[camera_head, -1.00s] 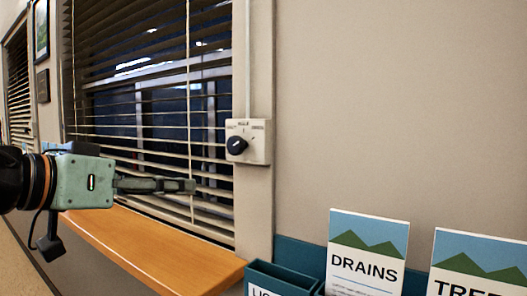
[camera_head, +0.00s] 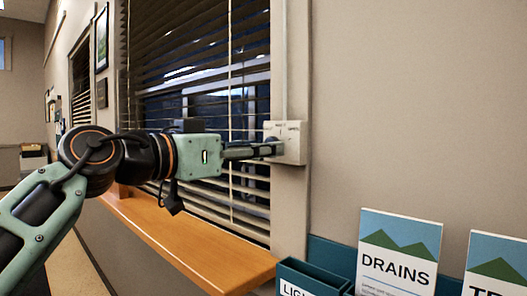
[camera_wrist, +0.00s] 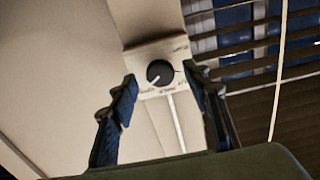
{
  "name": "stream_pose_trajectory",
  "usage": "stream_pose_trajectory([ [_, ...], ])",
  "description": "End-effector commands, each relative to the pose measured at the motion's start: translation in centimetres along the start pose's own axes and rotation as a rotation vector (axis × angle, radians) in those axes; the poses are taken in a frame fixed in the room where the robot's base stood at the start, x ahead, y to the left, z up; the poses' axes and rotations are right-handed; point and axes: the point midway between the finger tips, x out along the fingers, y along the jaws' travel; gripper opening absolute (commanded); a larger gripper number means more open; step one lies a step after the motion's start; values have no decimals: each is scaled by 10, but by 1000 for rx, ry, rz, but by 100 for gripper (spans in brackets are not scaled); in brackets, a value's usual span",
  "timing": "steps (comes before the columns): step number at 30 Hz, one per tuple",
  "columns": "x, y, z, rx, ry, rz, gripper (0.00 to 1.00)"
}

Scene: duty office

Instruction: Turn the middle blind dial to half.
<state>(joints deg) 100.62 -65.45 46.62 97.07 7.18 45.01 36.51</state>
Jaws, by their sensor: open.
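The dial box (camera_head: 291,143) is a pale plate on the wall strip just right of the window blind. Its black round dial (camera_wrist: 160,72) shows in the wrist view, with a white mark slanting to the lower left there. The small print around the dial appears upside down and is hard to read. My gripper (camera_head: 275,149) is at the box in the head view, its fingers covering the dial. In the wrist view my gripper (camera_wrist: 161,78) is open, one finger on each side of the dial, with gaps showing; contact cannot be told.
A slatted blind (camera_head: 195,75) hangs left of the box above a wooden sill (camera_head: 190,235). A teal leaflet holder (camera_head: 305,275) and a DRAINS leaflet (camera_head: 400,250) stand below right. The wall right of the box is bare.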

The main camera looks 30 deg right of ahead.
Motion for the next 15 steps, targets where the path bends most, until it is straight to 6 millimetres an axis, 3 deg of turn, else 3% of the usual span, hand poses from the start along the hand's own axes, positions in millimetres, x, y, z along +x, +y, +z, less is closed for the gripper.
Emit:
stream_pose_trajectory([
  [6,15,0,0,1,0,-1,44],
  [14,16,0,0,0,0,-1,44],
  [15,16,0,0,0,0,-1,39],
])
